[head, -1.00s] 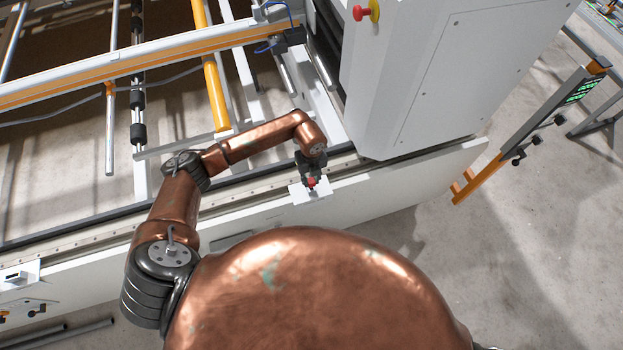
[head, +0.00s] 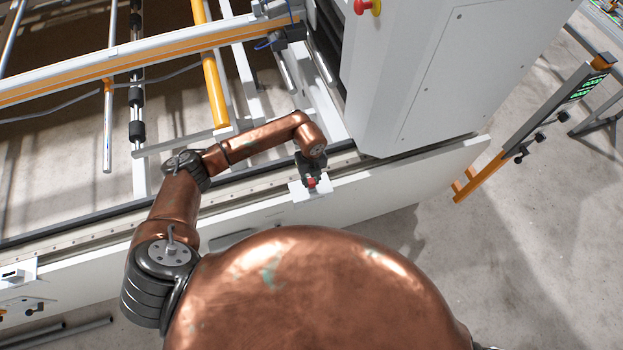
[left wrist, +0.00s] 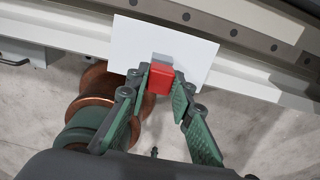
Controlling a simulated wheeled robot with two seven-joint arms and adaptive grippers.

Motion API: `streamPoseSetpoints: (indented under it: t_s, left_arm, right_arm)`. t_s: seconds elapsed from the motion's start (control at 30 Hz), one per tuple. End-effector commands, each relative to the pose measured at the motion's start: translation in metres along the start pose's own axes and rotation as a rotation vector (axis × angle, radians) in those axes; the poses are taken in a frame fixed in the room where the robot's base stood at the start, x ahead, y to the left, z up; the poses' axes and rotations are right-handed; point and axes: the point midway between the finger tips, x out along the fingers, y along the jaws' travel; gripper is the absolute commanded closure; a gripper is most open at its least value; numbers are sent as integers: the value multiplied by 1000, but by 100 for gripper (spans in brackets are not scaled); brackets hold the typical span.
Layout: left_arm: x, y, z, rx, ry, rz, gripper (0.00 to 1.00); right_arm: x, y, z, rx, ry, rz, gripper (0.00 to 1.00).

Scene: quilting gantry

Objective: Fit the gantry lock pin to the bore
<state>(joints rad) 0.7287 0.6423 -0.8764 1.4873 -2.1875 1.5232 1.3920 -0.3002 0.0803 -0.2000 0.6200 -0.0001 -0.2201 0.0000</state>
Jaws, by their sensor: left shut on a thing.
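A red block-shaped head (left wrist: 160,80), which I take to be the lock pin's, is between the fingertips of my left gripper (head: 311,178). It also shows small and red in the head view (head: 312,183). The gripper is shut on it, with the green fingers spread at their bases in the left wrist view. Red head and fingertips are over a white plate (left wrist: 200,48) on the side rail; the plate also shows in the head view (head: 299,193). The pin's shank and the bore are hidden, so I cannot tell whether the pin is in. My right gripper is not in view.
The long white side rail (head: 405,188) runs beneath my left arm. A tall white cabinet (head: 440,80) with a red button (head: 360,6) stands right of the gripper. An orange-and-white gantry beam (head: 150,62) lies behind.

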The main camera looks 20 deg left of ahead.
Motion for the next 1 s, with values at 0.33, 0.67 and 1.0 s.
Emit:
streamPoseSetpoints:
  t_s: [0.33, 0.67, 1.0]
  left_arm:
    - [9, 0, 0, 0, 0, -1, 100]
    - [10, 0, 0, 0, 0, -1, 65]
    - [10, 0, 0, 0, 0, 0, 59]
  right_arm:
    - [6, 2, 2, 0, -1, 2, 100]
    - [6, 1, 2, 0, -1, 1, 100]
    - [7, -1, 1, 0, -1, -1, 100]
